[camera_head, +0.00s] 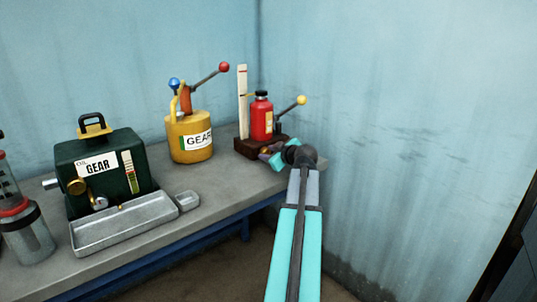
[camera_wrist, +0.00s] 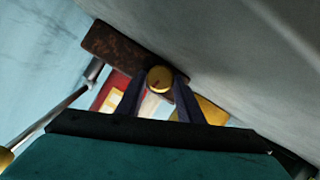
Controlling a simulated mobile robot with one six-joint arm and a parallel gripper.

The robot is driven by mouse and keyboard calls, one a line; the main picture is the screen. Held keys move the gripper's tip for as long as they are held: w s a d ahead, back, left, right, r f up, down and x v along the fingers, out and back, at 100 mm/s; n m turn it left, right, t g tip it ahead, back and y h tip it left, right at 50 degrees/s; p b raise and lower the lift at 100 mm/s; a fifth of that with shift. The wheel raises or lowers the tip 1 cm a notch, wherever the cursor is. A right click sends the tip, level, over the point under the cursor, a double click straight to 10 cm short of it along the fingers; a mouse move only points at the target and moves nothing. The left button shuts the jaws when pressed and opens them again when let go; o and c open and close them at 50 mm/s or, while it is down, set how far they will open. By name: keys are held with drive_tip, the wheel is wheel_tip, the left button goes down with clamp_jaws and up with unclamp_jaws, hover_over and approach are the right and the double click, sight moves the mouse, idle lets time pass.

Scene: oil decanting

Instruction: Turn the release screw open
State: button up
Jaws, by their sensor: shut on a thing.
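The release screw (camera_wrist: 159,79), a round brass knob with a short reddish mark on its face, sits between my two fingertips in the wrist view. It is at the dark brown base (camera_head: 243,147) of a red bottle-shaped unit (camera_head: 262,122), which has a black cap. My gripper (camera_head: 270,152) reaches in from the right at the unit's front and is shut on the screw. The base also shows in the wrist view (camera_wrist: 115,52), as does part of the red body. In the head view my gripper mostly hides the screw.
A lever with a yellow ball (camera_head: 301,100) rises beside the red unit. A yellow can (camera_head: 190,150), a green gear-oil box (camera_head: 125,172) and a metal tray (camera_head: 125,229) are further left. Blue walls close the corner.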

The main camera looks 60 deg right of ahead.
drive_tip(key=m+y, duration=0.1)
drive_tip(key=m+y+p, duration=0.1)
drive_tip(key=m, duration=0.1)
drive_tip(key=shift+s+d+r, duration=0.1)
drive_tip(key=shift+d+r, duration=0.05)
drive_tip(key=shift+d, duration=0.2)
drive_tip(key=m+y, duration=0.1)
drive_tip(key=m, duration=0.1)
drive_tip(key=m+t+y+p, duration=0.1)
drive_tip(key=m, duration=0.1)
drive_tip(key=shift+s+d+y, duration=0.1)
drive_tip(key=shift+d+y, duration=0.1)
drive_tip(key=shift+y, duration=0.1)
idle(0.5)
drive_tip(key=o, duration=1.1)
drive_tip(key=v, duration=0.9)
drive_tip(key=p+v, duration=0.1)
drive_tip(key=v, duration=0.3)
drive_tip(key=shift+s+f, duration=0.25)
drive_tip(key=shift+s, duration=0.25)
